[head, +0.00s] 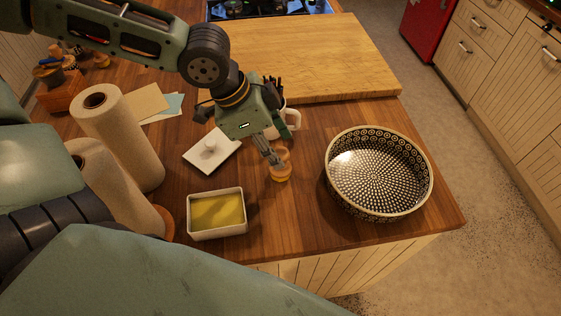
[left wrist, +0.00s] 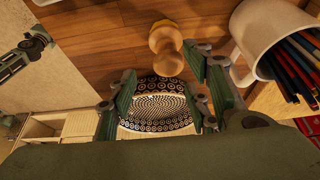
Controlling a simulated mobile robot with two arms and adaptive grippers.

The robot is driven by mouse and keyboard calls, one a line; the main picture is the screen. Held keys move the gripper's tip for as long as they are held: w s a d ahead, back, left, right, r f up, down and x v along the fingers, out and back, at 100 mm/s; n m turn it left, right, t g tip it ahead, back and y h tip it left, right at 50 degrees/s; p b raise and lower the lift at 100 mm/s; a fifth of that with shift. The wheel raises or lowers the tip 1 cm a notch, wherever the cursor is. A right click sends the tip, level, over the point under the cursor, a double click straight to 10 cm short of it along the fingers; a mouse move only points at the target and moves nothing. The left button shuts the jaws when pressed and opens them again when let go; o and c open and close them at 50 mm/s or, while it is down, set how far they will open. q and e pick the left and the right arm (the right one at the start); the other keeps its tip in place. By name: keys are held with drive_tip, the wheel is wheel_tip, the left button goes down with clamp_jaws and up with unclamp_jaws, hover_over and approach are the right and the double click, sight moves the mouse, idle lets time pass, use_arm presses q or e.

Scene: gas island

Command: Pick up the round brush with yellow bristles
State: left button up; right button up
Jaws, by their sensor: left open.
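The round brush (head: 281,167) stands on the wooden counter, with a light wooden knobbed handle on top and yellow bristles at the base. In the left wrist view the brush (left wrist: 166,48) shows at the top, with a strip of yellow bristles behind the handle. My left gripper (head: 271,155) is open and points down at the brush, its fingertips close beside the handle in the head view. In the left wrist view its fingers (left wrist: 160,80) are spread with nothing held between them. Whether they touch the handle I cannot tell. My right gripper is not in view.
A patterned bowl (head: 345,193) stands right of the brush. A butter dish (head: 217,234) and its white lid (head: 197,157) lie left. A white mug of pencils (head: 292,121) stands behind, near a cutting board (head: 330,60). Paper rolls (head: 125,135) stand at left.

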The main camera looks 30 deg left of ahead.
sight(279, 154)
use_arm(q)
drive_tip(key=x, duration=0.4)
drive_tip(key=shift+w+a+f, duration=0.15)
drive_tip(key=shift+a, duration=0.2)
drive_tip(key=shift+w+d+f, duration=0.2)
drive_tip(key=shift+d+f, duration=0.1)
drive_tip(key=shift+f, duration=0.2)
clamp_jaws()
